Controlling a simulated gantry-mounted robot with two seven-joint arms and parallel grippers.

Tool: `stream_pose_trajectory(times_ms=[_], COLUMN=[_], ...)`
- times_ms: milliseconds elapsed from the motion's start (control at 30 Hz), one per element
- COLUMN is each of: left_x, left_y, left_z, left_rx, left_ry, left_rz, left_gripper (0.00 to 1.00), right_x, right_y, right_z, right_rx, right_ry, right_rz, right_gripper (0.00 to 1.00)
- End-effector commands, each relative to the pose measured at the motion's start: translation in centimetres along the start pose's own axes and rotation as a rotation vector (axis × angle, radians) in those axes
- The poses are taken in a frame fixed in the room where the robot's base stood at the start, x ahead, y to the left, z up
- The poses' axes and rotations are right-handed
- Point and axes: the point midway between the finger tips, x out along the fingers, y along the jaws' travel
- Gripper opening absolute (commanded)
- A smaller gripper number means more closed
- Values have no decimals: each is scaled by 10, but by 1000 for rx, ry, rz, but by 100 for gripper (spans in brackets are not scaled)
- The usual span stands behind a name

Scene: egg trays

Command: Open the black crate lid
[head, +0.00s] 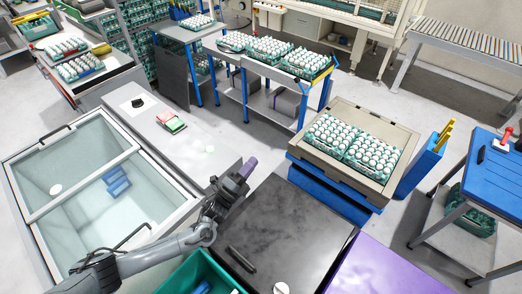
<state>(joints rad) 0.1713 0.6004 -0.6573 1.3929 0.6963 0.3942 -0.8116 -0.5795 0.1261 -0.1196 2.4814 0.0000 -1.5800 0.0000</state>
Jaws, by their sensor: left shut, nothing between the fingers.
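The black crate lid (300,222) is a flat dark panel at the bottom centre of the head view, and it looks closed and level. A dark bar handle (241,259) lies near its left front edge. My left gripper (248,167) hangs beyond the lid's far left corner, behind the handle. Its fingers look shut and empty. My right gripper is not in view.
A glass-topped chest (75,160) stands at the left, with a grey counter (150,125) behind it. A green bin (190,272) is at the front. A beige crate (398,163) of eggs on a blue base stands behind the lid. A purple surface (385,270) lies at its right.

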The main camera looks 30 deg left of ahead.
Motion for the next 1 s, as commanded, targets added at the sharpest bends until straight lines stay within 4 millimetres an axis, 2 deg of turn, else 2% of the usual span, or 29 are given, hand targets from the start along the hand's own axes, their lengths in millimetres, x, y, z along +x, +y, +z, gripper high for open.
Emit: stream_pose_trajectory(times_ms=[33,200,400,1000], left_x=[11,36,53,58], left_y=[-2,-1,0,1], left_z=[0,0,0,0], left_rx=[0,0,0,-1], left_ry=[-1,-1,-1,-1], left_rz=[-2,-1,1,1], left_gripper=[0,0,0,0], right_x=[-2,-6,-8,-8], right_y=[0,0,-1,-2], right_z=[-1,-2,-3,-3], right_rx=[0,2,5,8], right_ry=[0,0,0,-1], right_rz=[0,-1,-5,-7], right_gripper=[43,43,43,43])
